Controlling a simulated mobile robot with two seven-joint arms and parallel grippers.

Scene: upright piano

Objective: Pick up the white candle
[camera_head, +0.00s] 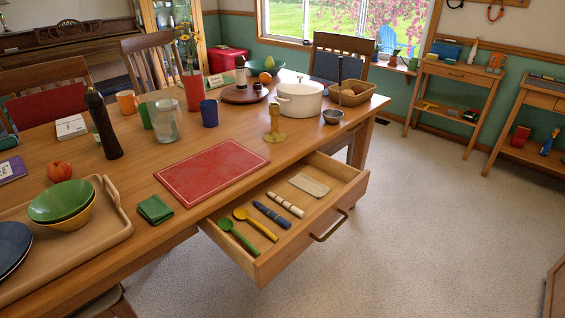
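An open drawer (262,264) juts out from the front of the wooden table. In it lies a short white stick with darker bands (286,204), which looks like the white candle. A similar dark blue stick (271,215) lies beside it, apart from it. A yellow spoon (256,223) and a green spoon (238,237) lie further left in the drawer. A folded beige cloth or paper (309,185) lies toward its right end. A brass candlestick (275,127) stands on the table above the drawer. Neither of my grippers shows in this view.
On the table (160,180), a red mat (213,171) and a folded green cloth (154,209) lie near the drawer. The drawer's handle (329,226) sticks out. Carpet (420,230) to the right is clear.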

